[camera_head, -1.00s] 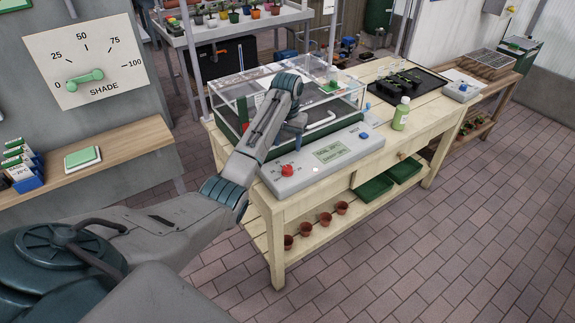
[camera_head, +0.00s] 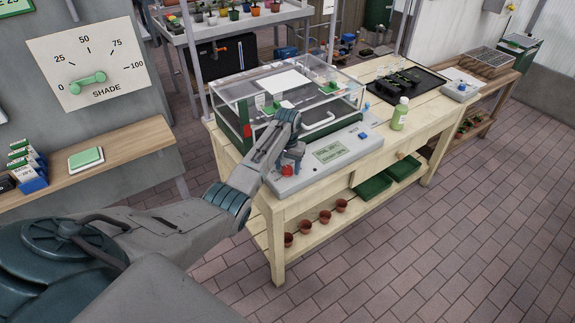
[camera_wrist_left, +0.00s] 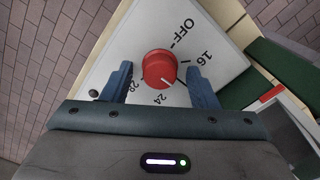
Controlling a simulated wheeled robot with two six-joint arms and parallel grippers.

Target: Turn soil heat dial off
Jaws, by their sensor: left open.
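The soil heat dial is a red round knob (camera_head: 287,170) at the left end of a pale grey control panel (camera_head: 313,175) on the wooden bench. In the left wrist view the knob (camera_wrist_left: 159,65) stands among the marks OFF, 16, 24 and 28. Its white line points down and slightly right, near 24 and away from OFF. My left gripper (camera_head: 291,160) is open over the knob. In the left wrist view its blue fingers (camera_wrist_left: 160,78) stand on either side of the knob, with gaps visible. My right gripper is in neither view.
A clear-walled propagator box (camera_head: 285,95) stands just behind the panel. A blue knob (camera_head: 364,135) is at the panel's right end, with a green bottle (camera_head: 400,114) beyond. A SHADE dial (camera_head: 88,80) hangs on the wall at left. Brick floor at right is clear.

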